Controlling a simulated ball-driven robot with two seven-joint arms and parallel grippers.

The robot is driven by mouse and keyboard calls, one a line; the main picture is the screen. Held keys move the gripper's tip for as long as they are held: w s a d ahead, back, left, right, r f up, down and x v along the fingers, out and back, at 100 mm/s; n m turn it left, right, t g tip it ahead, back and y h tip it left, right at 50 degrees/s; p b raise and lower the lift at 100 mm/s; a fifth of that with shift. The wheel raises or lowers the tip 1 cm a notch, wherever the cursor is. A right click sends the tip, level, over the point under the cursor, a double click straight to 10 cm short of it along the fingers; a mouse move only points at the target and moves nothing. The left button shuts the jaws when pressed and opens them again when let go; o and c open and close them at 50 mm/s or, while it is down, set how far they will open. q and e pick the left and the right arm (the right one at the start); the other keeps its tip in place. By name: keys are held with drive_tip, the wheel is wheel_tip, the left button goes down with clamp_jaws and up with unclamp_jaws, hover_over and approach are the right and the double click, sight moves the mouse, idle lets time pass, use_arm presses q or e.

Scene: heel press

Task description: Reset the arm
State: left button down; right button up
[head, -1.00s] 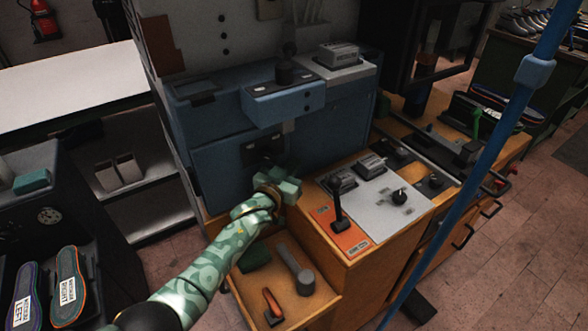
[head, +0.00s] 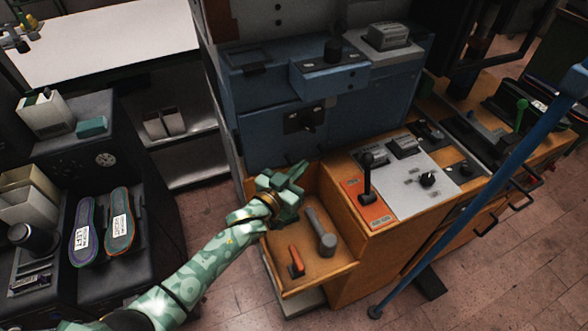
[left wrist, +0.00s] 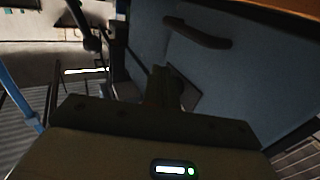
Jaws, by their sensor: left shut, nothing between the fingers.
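My left gripper (head: 297,183) is shut and empty. It hangs over the back of the open wooden tray (head: 333,266), in front of the blue press cabinet (head: 265,140). A dark latch handle (head: 307,121) on the cabinet front is above it and clear of it. In the left wrist view the gripper's fingers (left wrist: 165,90) point toward a blue panel (left wrist: 215,65) with a dark handle (left wrist: 198,34). A black lever (head: 366,180) stands on the orange plate to the right of my gripper, apart from it. My right gripper is not in view.
A grey hammer-like tool (head: 322,236) and an orange-handled tool (head: 296,261) lie in the tray. A grey control panel (head: 420,170) is to the right. A blue pole (head: 490,185) crosses the right side. Two insoles (head: 119,222) lie on the dark bench at left.

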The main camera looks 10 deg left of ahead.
use_arm(q)
drive_tip(key=s+a+r+m+g+y, duration=0.15)
drive_tip(key=s+a+g+y, duration=1)
drive_tip(key=s+a, duration=1.45)
drive_tip(key=s+d+f, duration=0.2)
drive_tip(key=f, duration=0.7)
drive_tip(key=s+d+f+h, duration=0.1)
drive_tip(key=s+d+f, duration=0.15)
drive_tip(key=f, duration=0.65)
drive_tip(key=s+d+f, duration=0.2)
drive_tip(key=s+f, duration=0.1)
drive_tip(key=f, duration=0.7)
drive_tip(key=s+f+n+g+h, duration=0.1)
drive_tip(key=s+f+n, duration=0.1)
drive_tip(key=s+f, duration=0.5)
drive_tip(key=s+f+n+g, duration=0.1)
drive_tip(key=s+f+g, duration=0.1)
drive_tip(key=s+f, duration=0.5)
drive_tip(key=s, duration=0.4)
drive_tip(key=shift+s+f+n+h, duration=0.2)
drive_tip(key=shift+s+n+h, duration=0.15)
